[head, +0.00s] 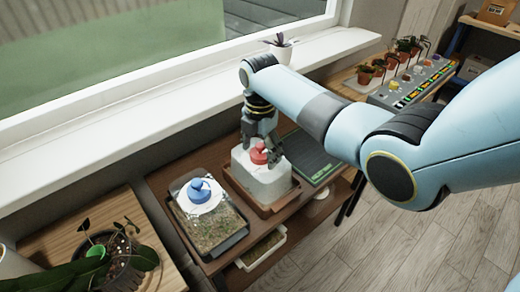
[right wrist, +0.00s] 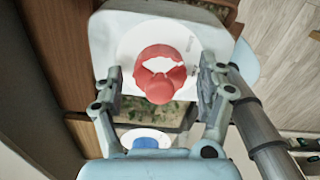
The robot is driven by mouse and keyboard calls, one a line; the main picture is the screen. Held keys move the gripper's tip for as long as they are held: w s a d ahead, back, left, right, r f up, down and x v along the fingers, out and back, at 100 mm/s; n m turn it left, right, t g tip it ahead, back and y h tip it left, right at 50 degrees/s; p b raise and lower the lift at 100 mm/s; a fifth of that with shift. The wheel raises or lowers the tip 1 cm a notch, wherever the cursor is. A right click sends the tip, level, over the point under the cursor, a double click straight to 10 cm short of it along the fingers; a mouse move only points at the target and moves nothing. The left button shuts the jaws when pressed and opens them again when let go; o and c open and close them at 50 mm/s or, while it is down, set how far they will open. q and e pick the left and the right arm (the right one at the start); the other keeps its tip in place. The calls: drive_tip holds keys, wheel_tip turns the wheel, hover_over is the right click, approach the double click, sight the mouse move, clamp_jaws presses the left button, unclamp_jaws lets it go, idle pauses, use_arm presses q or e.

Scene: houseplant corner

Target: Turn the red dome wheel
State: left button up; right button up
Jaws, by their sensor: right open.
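The red dome wheel (head: 259,154) sits on top of a whitish, cloudy dome box in a brown tray on the wooden bench. In the right wrist view the red wheel (right wrist: 160,73) shows a ring and a raised grip on a white disc. My right gripper (head: 263,150) is over the wheel, pointing down. In the right wrist view its open fingers (right wrist: 160,88) stand on either side of the wheel, with a gap on both sides. My left gripper is not in view.
A second box with a blue wheel (head: 199,188) stands to the left of the red one. A dark green slab (head: 310,160) lies to the right. The windowsill (head: 150,97) runs behind, with a small potted plant (head: 279,48). A leafy plant (head: 115,258) stands at lower left.

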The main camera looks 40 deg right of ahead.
drive_tip(key=c, duration=1.2)
drive_tip(key=m+p, duration=0.1)
drive_tip(key=m, duration=0.1)
drive_tip(key=m+p, duration=0.1)
drive_tip(key=p, duration=0.1)
drive_tip(key=shift+r+m, duration=0.2)
drive_tip(key=shift+m, duration=0.2)
drive_tip(key=m+p, duration=0.2)
drive_tip(key=m, duration=0.2)
drive_tip(key=shift+m, duration=0.3)
drive_tip(key=m+p, duration=0.2)
drive_tip(key=m, duration=0.3)
drive_tip(key=shift+f, duration=0.1)
drive_tip(key=m+p, duration=0.1)
drive_tip(key=m, duration=0.5)
drive_tip(key=shift+f, duration=0.1)
drive_tip(key=shift+m, duration=0.4)
